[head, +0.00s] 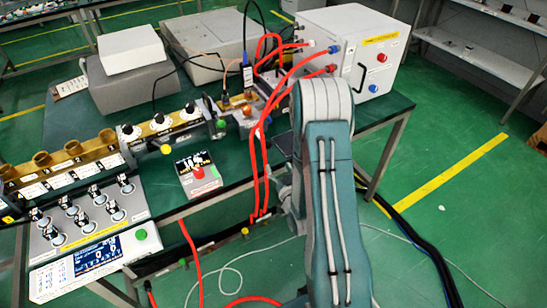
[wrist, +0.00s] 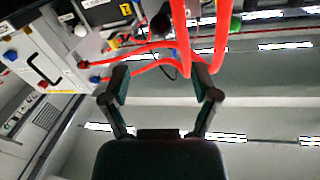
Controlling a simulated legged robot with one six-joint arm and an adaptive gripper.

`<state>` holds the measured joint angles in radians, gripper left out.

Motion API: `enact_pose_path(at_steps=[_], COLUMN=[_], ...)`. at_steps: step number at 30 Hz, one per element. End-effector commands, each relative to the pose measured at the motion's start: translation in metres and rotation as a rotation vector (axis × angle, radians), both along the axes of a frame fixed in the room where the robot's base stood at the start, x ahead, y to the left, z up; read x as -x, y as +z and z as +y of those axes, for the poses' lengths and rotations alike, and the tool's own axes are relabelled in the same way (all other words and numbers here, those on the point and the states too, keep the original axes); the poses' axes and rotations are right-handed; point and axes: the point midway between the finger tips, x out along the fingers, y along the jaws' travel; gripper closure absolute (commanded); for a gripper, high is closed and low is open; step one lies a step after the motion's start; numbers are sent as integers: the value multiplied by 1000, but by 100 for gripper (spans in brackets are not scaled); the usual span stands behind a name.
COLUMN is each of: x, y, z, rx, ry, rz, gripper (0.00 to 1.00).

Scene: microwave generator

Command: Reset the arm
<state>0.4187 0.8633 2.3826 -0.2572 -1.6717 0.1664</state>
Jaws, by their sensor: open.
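My gripper (wrist: 162,84) shows in the wrist view with its two dark fingers spread apart and nothing held between them. Red cables (wrist: 178,50) pass across the view beyond the fingertips; I cannot tell how far away they are. In the head view my arm rises in front of the table at the right of centre, and its bulk hides most of the gripper. The white generator box (head: 352,48), with a red and a blue button and a black handle, stands at the table's back right. It also shows tilted in the wrist view (wrist: 38,62).
The green table (head: 230,180) carries a control panel (head: 92,220), a small box with a red button (head: 197,174), a row of brass sockets (head: 65,160) and grey boxes (head: 130,75). Red hoses (head: 258,150) hang near my arm.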

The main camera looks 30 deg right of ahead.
Motion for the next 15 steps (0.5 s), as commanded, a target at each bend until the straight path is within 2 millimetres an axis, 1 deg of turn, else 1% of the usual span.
enact_pose_path(at_steps=[1,4,15], x=[5,10,10], y=[0,0,0], z=[1,2,2], rx=[0,0,0], ry=[-1,-1,0], rz=[1,1,0], gripper=[22,22,22])
